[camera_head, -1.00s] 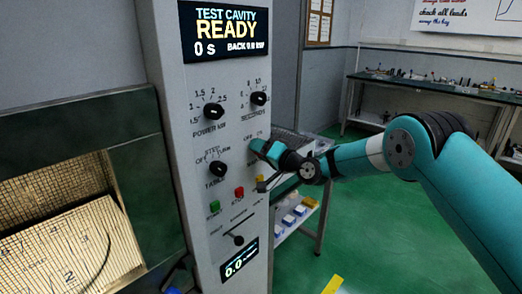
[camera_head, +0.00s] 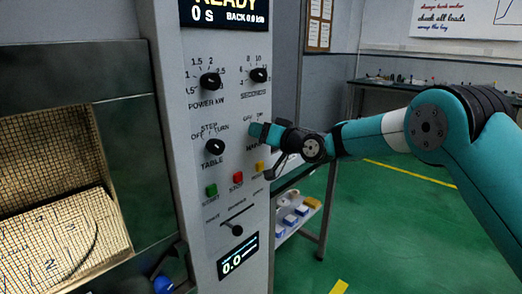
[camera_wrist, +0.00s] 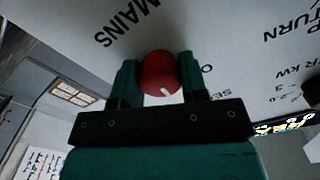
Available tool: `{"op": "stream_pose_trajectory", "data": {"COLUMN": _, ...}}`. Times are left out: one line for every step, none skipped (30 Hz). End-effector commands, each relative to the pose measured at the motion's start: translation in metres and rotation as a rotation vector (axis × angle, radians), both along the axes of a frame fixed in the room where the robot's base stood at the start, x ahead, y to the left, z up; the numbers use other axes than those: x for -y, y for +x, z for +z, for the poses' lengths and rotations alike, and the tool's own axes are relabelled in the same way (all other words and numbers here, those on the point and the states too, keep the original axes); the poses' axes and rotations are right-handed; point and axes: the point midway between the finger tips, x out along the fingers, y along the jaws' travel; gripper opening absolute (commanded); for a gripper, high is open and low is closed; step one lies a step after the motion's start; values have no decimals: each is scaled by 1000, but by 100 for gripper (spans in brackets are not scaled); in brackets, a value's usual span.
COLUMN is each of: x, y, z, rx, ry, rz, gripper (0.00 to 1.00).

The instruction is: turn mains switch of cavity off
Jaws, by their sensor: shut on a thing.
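The mains switch is a round red knob (camera_wrist: 160,72) with a white pointer mark, on the grey control panel (camera_head: 232,180), beside the word MAINS in the wrist view. My gripper (camera_wrist: 160,62) has one dark finger on each side of the knob and is shut on it. In the wrist view the white mark sits at the knob's lower edge, slanting slightly right. In the head view my gripper (camera_head: 262,131) is at the panel's right edge, below small OFF and ON lettering, and hides the knob.
The panel also has black dials for power (camera_head: 210,84), seconds (camera_head: 258,75) and table (camera_head: 214,147). Below are green (camera_head: 211,191), red (camera_head: 237,178) and yellow (camera_head: 260,167) buttons and a lever (camera_head: 233,231). The meshed cavity (camera_head: 50,130) is left. Green floor lies open at right.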

Motion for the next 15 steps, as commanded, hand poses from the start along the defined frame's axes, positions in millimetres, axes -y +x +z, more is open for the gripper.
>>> {"op": "stream_pose_trajectory", "data": {"x": 0, "y": 0, "z": -9, "rx": 41, "ry": -25, "rz": 0, "gripper": 16}}
{"op": "stream_pose_trajectory", "data": {"x": 0, "y": 0, "z": -8, "rx": 64, "ry": -43, "rz": 0, "gripper": 16}}
{"op": "stream_pose_trajectory", "data": {"x": 0, "y": 0, "z": -9, "rx": 93, "ry": -67, "rz": 0, "gripper": 16}}
{"op": "stream_pose_trajectory", "data": {"x": 0, "y": 0, "z": -8, "rx": 115, "ry": -83, "rz": 0, "gripper": 16}}
{"op": "stream_pose_trajectory", "data": {"x": 0, "y": 0, "z": -8, "rx": 138, "ry": -101, "rz": 0, "gripper": 16}}
{"op": "stream_pose_trajectory", "data": {"x": 0, "y": 0, "z": -8, "rx": 165, "ry": -125, "rz": 0, "gripper": 16}}
{"op": "stream_pose_trajectory", "data": {"x": 0, "y": 0, "z": -8, "rx": 186, "ry": -140, "rz": -1, "gripper": 16}}
{"op": "stream_pose_trajectory", "data": {"x": 0, "y": 0, "z": -7, "rx": 208, "ry": -157, "rz": -1, "gripper": 16}}
{"op": "stream_pose_trajectory", "data": {"x": 0, "y": 0, "z": -7, "rx": 234, "ry": -178, "rz": 0, "gripper": 16}}
{"op": "stream_pose_trajectory", "data": {"x": 0, "y": 0, "z": -7, "rx": 254, "ry": -193, "rz": -1, "gripper": 16}}
{"op": "stream_pose_trajectory", "data": {"x": 0, "y": 0, "z": -6, "rx": 273, "ry": -208, "rz": -1, "gripper": 16}}
{"op": "stream_pose_trajectory", "data": {"x": 0, "y": 0, "z": -6, "rx": 296, "ry": -227, "rz": 0, "gripper": 16}}
{"op": "stream_pose_trajectory", "data": {"x": 0, "y": 0, "z": -6, "rx": 314, "ry": -241, "rz": 0, "gripper": 16}}
{"op": "stream_pose_trajectory", "data": {"x": 0, "y": 0, "z": -5, "rx": 330, "ry": -253, "rz": 0, "gripper": 16}}
{"op": "stream_pose_trajectory", "data": {"x": 0, "y": 0, "z": -5, "rx": 351, "ry": -270, "rz": -1, "gripper": 16}}
